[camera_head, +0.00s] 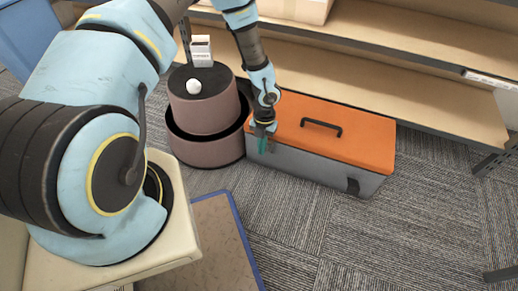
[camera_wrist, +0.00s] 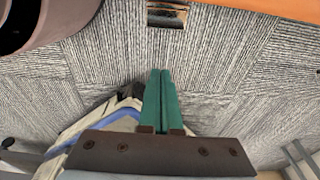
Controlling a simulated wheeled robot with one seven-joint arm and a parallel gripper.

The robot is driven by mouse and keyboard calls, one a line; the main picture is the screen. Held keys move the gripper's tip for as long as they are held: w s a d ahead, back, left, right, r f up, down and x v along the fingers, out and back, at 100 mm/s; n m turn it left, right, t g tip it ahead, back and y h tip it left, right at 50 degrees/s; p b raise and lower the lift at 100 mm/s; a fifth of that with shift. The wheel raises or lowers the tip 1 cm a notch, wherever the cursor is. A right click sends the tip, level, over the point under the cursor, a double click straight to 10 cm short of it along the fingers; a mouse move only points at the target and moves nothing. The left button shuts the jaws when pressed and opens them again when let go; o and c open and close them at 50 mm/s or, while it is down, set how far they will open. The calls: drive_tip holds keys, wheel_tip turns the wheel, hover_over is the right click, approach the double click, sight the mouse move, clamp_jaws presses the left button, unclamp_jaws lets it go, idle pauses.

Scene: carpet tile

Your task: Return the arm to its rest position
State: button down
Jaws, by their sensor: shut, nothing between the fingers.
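My arm reaches from the left of the head view across the top and down toward the toolbox. My gripper (camera_head: 262,138) points down in front of the left end of the orange-lidded grey toolbox (camera_head: 335,133). In the wrist view its two green fingers (camera_wrist: 161,98) lie side by side, shut with nothing between them. Carpet shows beyond the fingertips. I cannot tell from these views whether the gripper touches the toolbox.
A round brown two-step stool (camera_head: 203,112) stands left of the toolbox, holding a white egg-like object (camera_head: 194,87) and a small white box (camera_head: 201,50). Wooden shelves (camera_head: 400,78) run behind. Carpet (camera_head: 400,230) at right is clear.

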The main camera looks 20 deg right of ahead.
wheel_tip(320, 180, up, 8)
drive_tip(key=w+d+p, duration=0.2)
drive_tip(key=w+a+r+n+t, duration=0.1)
drive_tip(key=w+a+r+n, duration=0.2)
drive_tip(key=a+r+n, duration=0.5)
drive_tip(key=w+a+r+n, duration=0.3)
drive_tip(key=a+r+n, duration=0.4)
drive_tip(key=r+n, duration=0.25)
drive_tip(key=s+a+r+n+t+h, duration=0.1)
drive_tip(key=s+a+r+n, duration=0.2)
drive_tip(key=a+r+n, duration=0.7)
drive_tip(key=s+a+r+n+t, duration=0.1)
drive_tip(key=s+a+r+n, duration=0.3)
drive_tip(key=n, duration=1.1)
wheel_tip(320, 180, up, 30)
drive_tip(key=p, duration=2.9)
drive_tip(key=shift+w+a+n, duration=0.15)
drive_tip(key=shift+a+n, duration=0.25)
drive_tip(key=shift+n, duration=0.05)
drive_tip(key=c, duration=1.6)
unclamp_jaws()
drive_tip(key=shift+f, duration=0.1)
